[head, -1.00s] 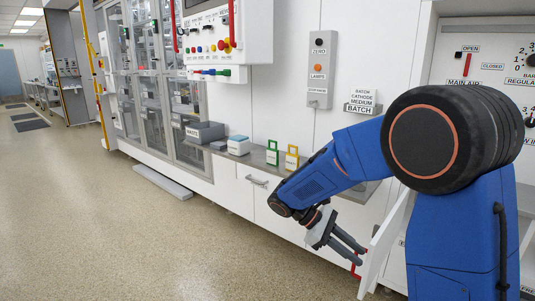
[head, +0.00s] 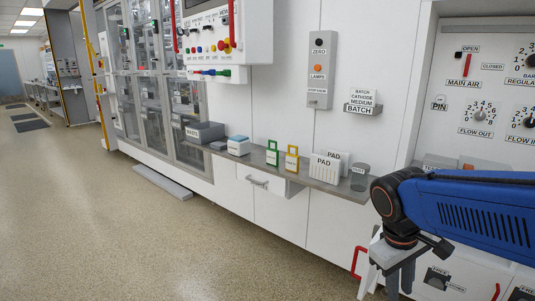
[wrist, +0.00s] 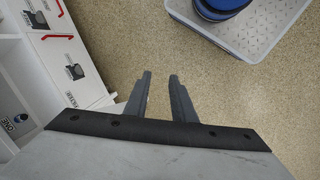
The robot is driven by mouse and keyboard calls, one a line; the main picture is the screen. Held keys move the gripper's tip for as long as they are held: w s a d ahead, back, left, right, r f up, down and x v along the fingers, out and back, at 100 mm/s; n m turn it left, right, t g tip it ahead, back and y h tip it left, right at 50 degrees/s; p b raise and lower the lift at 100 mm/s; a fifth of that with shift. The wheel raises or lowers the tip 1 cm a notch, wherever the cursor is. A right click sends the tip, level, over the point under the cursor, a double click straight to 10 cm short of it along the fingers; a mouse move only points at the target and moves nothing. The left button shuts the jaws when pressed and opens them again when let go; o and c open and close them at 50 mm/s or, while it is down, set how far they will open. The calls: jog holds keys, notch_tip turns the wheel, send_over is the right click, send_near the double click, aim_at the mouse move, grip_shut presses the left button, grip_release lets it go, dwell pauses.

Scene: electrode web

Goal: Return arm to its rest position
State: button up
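My arm reaches in from the right edge in the head view, its blue link nearly level and the wrist bent downward. My gripper (head: 400,284) points down at the lower right, in front of the white cabinet fronts. In the wrist view its two dark fingers (wrist: 160,78) stand a little apart, with only speckled floor between them, so it is open and empty. Part of a door with a red handle (head: 356,262) shows left of the gripper, partly hidden by it.
A narrow grey shelf (head: 322,184) holds white PAD holders (head: 326,168), a grey cup (head: 360,178) and green and yellow-handled tags. A valve panel (head: 490,95) stands behind the arm. Cabinet fronts with red handles (wrist: 58,37) lie left in the wrist view. Open floor (head: 130,230) is at left.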

jog(key=s+a+m+t+y, duration=0.1)
jog(key=s+m+t+y, duration=0.1)
jog(key=s+m+t, duration=0.2)
jog(key=shift+s+r+t+y, duration=0.3)
jog(key=shift+s+r, duration=0.1)
jog(key=shift+s, duration=0.9)
jog(key=shift+w+a, duration=0.1)
